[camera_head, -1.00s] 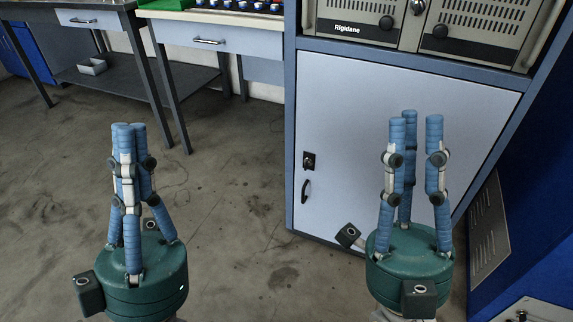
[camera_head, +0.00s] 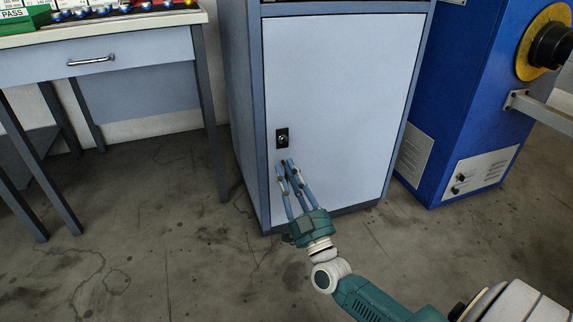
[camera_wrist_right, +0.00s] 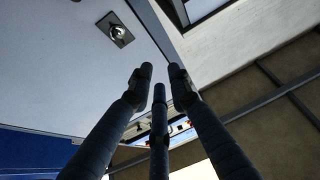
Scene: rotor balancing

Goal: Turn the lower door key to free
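The lower door (camera_head: 345,95) of the grey cabinet is closed. Its lock (camera_head: 282,138) is a dark plate with a small metal key or cylinder near the door's left edge; its turn position is too small to tell. The lock also shows at the upper left of the right wrist view (camera_wrist_right: 116,30). My right gripper (camera_head: 288,164) is just below the lock, fingers pointing up toward the door. In the right wrist view its fingertips (camera_wrist_right: 160,80) are a little apart with nothing between them. My left gripper is out of view.
A bench with a drawer (camera_head: 92,62) stands to the left, its legs near the cabinet. A blue machine (camera_head: 455,110) with a yellow ring stands to the right. The concrete floor (camera_head: 150,245) in front is clear.

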